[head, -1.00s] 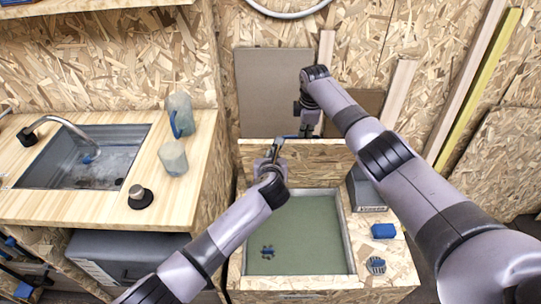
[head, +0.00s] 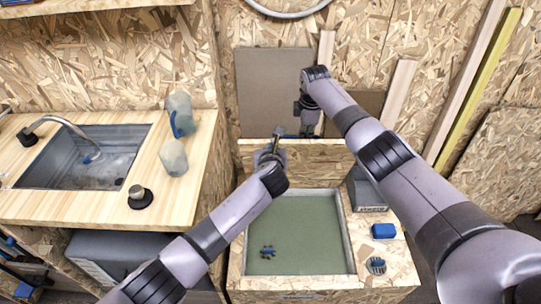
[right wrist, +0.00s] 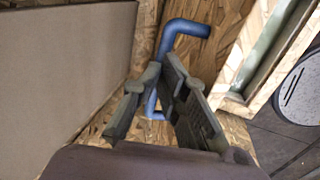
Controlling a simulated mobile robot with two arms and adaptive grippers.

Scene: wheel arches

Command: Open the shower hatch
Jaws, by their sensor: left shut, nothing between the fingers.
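A wooden panel (head: 310,156) stands behind a shower tray (head: 268,200) with a green floor. I cannot tell if this panel is the hatch. In the right wrist view a bent blue handle (right wrist: 184,27) rises against the wood. My right gripper (right wrist: 160,105) has its fingers apart, with the handle's lower part showing between them; contact cannot be told. In the head view my right gripper (head: 307,130) points down at the panel's top edge. My left gripper (head: 280,130) is shut and empty, just left of it, near the panel's upper edge.
A counter (head: 95,210) with a sink (head: 60,165), a jug (head: 179,112) and a cup (head: 173,157) stands at the left. A grey box (head: 368,193) and a blue block (head: 383,231) lie right of the tray. A board (head: 270,85) leans on the back wall.

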